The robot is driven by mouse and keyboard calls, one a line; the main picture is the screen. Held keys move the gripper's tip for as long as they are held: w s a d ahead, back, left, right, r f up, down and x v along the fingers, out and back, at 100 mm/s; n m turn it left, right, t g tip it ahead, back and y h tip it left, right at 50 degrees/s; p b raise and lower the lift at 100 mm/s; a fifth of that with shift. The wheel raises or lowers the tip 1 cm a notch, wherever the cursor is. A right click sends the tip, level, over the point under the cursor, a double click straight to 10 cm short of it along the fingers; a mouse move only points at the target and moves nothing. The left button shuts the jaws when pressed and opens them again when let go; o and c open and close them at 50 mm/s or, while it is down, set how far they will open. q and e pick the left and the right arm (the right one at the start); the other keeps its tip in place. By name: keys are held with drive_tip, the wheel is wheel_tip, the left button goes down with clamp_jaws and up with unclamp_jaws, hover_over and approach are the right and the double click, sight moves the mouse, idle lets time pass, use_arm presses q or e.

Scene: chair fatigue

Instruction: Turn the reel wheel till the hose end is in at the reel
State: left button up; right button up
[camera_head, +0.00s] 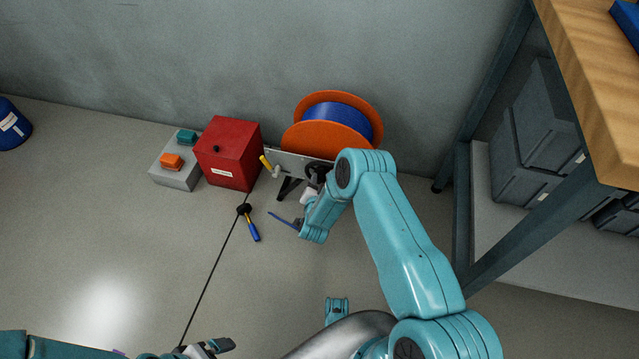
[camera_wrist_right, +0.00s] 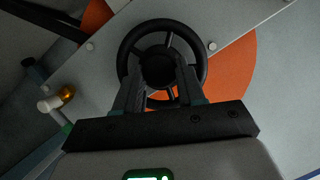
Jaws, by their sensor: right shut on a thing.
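The reel (camera_head: 332,124) has orange flanges and a blue hose (camera_head: 338,113) wound between them, and stands against the wall. Its dark spoked wheel (camera_wrist_right: 201,48) faces the right wrist camera, in front of an orange flange (camera_wrist_right: 235,75). My right gripper (camera_wrist_right: 159,78) is shut on the wheel's hub, one finger on each side. In the head view, my right forearm hides part of the wheel (camera_head: 316,170). A short blue strip (camera_head: 282,220) shows beside my right wrist; I cannot tell if it is hose. My left gripper (camera_head: 212,346) is low at the bottom edge, partly cut off.
A red box (camera_head: 228,152) and a grey box with orange and teal buttons (camera_head: 176,172) stand left of the reel. A workbench (camera_head: 585,75) bounds the right. Left floor is mostly clear.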

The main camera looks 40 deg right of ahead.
drive_tip(key=shift+s+d+f+m+t+y+b, duration=0.1)
drive_tip(key=shift+m+t+y+b, duration=0.35)
drive_tip(key=shift+m, duration=0.75)
drive_tip(key=shift+t, duration=0.35)
drive_tip(key=o, duration=1)
drive_tip(key=shift+o, duration=0.2)
drive_tip(key=p+v, duration=0.5)
drive_tip(key=v, duration=1.1)
drive_tip(key=shift+a+p, duration=0.25)
drive_tip(key=shift+p, duration=0.1)
drive_tip(key=shift+s, duration=0.1)
